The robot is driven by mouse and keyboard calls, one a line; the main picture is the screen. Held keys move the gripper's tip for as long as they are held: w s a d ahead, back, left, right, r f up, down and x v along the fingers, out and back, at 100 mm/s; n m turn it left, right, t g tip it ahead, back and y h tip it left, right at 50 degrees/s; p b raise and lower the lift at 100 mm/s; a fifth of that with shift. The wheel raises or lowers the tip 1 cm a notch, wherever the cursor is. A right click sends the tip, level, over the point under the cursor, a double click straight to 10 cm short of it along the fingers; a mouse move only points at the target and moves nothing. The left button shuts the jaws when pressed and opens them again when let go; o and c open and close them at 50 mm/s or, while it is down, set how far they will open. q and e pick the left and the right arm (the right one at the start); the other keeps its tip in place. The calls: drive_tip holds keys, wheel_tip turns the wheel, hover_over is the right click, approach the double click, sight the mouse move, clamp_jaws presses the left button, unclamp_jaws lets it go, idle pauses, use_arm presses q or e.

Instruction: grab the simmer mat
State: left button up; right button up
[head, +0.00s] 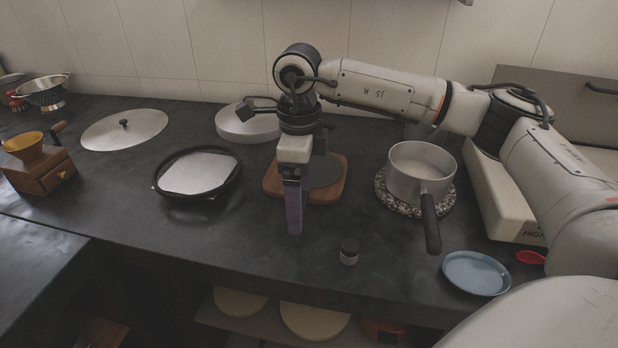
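A flat dark grey disc (324,171), which may be the simmer mat, lies on a wooden board (271,186) at the middle of the counter. My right arm reaches in from the right, and its gripper (294,218) points down in front of the board's left part, hiding some of it and perhaps the disc's left edge. The fingers are seen edge-on, so I cannot tell whether they are open or hold anything. My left gripper is not in view.
A saucepan (411,178) stands on a speckled round mat (382,200), its handle towards me. A black-rimmed round pan (239,180) is left of the gripper. The front-left counter is clear.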

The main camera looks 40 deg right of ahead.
drive_tip(key=shift+f, duration=0.4)
drive_tip(key=shift+r, duration=0.1)
drive_tip(key=c, duration=1.4)
